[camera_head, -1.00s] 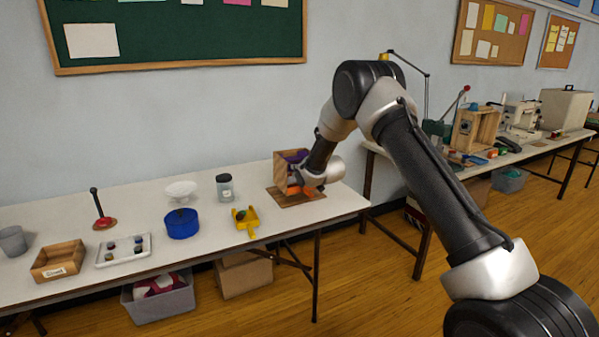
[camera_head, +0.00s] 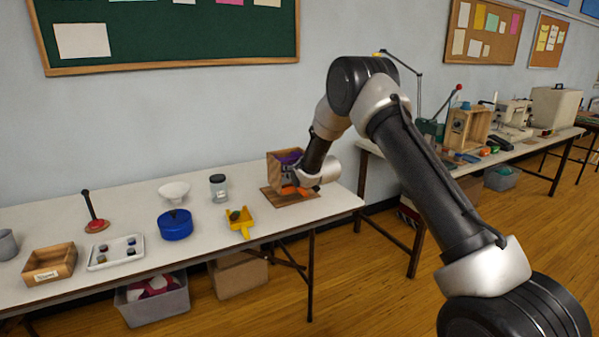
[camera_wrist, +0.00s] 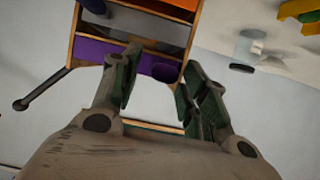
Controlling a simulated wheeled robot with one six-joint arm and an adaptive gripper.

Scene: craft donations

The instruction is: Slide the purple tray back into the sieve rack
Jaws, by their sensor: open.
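The wooden sieve rack (camera_head: 273,173) stands on a brown board at the right end of the white table. The purple tray (camera_head: 290,157) shows in its upper part, and an orange tray lower down. How far the tray sticks out, I cannot tell. My gripper (camera_wrist: 157,66) is open, with its green-padded fingers apart at the purple tray's front. Whether they touch it is unclear. In the head view my wrist hides the fingers.
A second table (camera_head: 490,157) with equipment stands to the right.

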